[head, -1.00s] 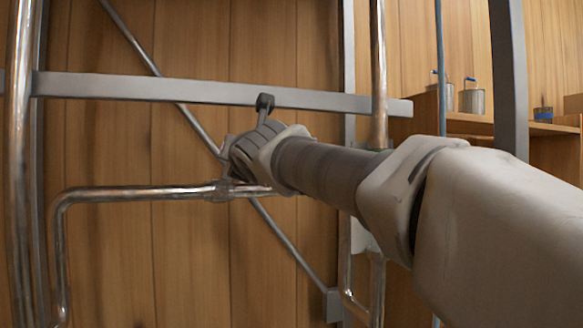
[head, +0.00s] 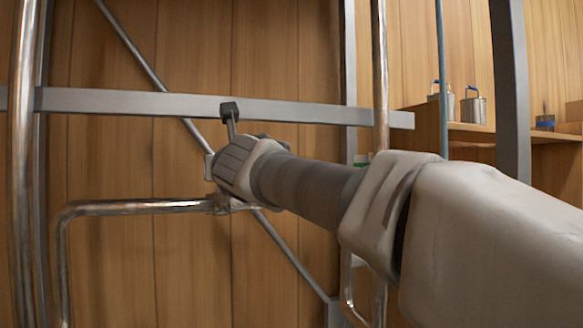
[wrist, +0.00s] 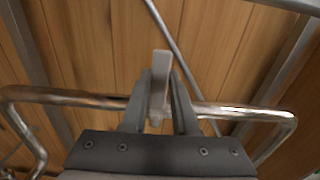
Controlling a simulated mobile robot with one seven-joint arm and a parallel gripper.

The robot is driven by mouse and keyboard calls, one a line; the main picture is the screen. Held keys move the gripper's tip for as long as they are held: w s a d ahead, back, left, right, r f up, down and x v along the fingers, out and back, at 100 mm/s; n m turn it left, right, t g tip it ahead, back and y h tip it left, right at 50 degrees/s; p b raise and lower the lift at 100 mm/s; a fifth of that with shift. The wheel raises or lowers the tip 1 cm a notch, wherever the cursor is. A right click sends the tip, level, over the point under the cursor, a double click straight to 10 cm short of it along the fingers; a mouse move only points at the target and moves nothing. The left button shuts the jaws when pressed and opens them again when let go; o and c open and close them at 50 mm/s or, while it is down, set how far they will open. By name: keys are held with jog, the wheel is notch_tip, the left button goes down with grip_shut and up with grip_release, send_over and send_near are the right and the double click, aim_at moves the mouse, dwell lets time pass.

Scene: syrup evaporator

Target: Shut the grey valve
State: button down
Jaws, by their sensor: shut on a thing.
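The grey valve shows in the wrist view as a flat light-grey lever (wrist: 162,70) that stands up across the horizontal metal pipe (wrist: 80,99). My gripper (wrist: 163,82) is shut on this lever, with one dark finger on each side of it. The lever's top end sticks out beyond the fingertips. The valve body is mostly hidden behind the fingers. In the head view the pipe (head: 130,207) runs right to the valve spot under my wrist, and my wrist and forearm hide most of the fingers and lever.
A grey horizontal rail (head: 140,103) crosses behind and above my wrist. A thin diagonal brace (head: 290,255) and upright pipes (head: 20,150) stand before the wooden wall. Metal canisters (head: 474,106) sit on a wooden shelf (head: 480,129) at right. A small green thing shows behind my arm.

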jog(key=c, duration=0.7)
grip_release()
jog(key=shift+a, duration=0.1)
jog(key=p+v, duration=0.1)
jog(key=v, duration=1.6)
jog(key=shift+s, duration=0.2)
